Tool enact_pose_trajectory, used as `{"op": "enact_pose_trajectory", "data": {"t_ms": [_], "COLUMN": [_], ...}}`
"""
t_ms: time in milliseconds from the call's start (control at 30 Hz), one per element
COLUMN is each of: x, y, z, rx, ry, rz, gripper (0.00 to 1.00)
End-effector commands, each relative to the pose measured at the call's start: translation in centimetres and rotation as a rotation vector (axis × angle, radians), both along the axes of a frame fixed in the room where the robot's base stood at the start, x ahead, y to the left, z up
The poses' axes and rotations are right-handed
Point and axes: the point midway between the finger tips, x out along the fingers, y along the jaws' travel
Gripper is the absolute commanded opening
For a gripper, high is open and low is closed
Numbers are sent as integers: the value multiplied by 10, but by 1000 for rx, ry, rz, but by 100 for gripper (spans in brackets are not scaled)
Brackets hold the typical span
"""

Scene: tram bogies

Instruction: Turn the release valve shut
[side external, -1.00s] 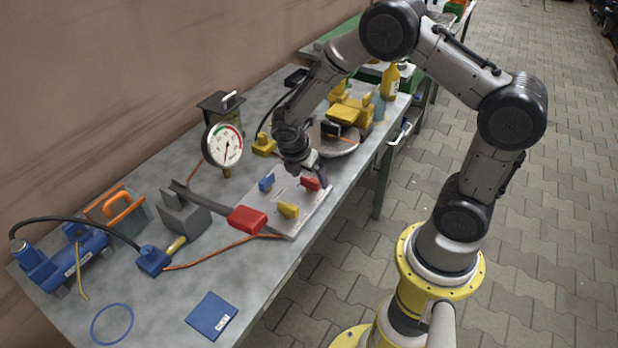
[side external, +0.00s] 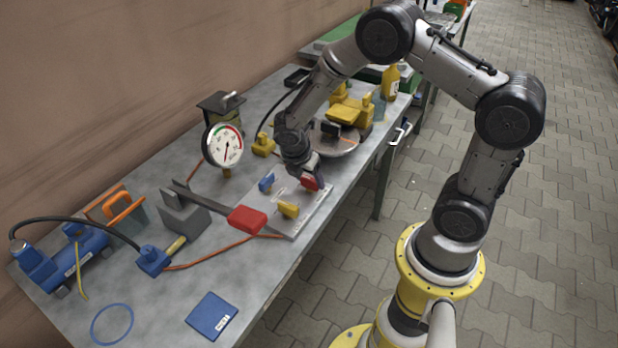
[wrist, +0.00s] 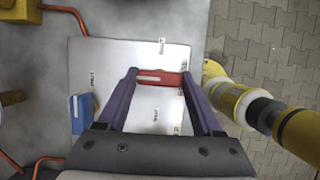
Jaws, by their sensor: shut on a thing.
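A pale valve plate (side external: 311,212) lies on the bench, with a red, a blue and a yellow handle on it. My gripper (wrist: 159,75) points down over the plate, its fingers shut on the red handle (wrist: 160,81), one at each end. The red handle also shows under my gripper in the side view (side external: 311,183). The blue handle (side external: 266,183) stands to its left, and also shows in the wrist view (wrist: 82,113). The yellow handle (side external: 288,210) is nearer the camera. The small labels are too small to read, so I cannot tell which valve is the release valve.
A red-ended lever (side external: 247,220) lies close to the plate's left edge. A round gauge (side external: 223,146) stands behind. A yellow machine (side external: 350,115) and a round disc (side external: 339,144) are beyond my gripper.

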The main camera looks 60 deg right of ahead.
Motion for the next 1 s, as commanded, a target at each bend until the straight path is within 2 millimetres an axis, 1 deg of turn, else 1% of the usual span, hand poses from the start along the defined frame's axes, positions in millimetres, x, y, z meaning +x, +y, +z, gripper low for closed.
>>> {"op": "enact_pose_trajectory", "data": {"t_ms": [167, 367, 567, 1000], "x": [0, 1, 2, 4], "y": [0, 0, 0, -1], "z": [0, 0, 0, 0], "rx": [0, 0, 1, 1], "ry": [1, 1, 1, 0], "rz": [-17, -95, -244, -663], "gripper": [12, 12, 12, 12]}}
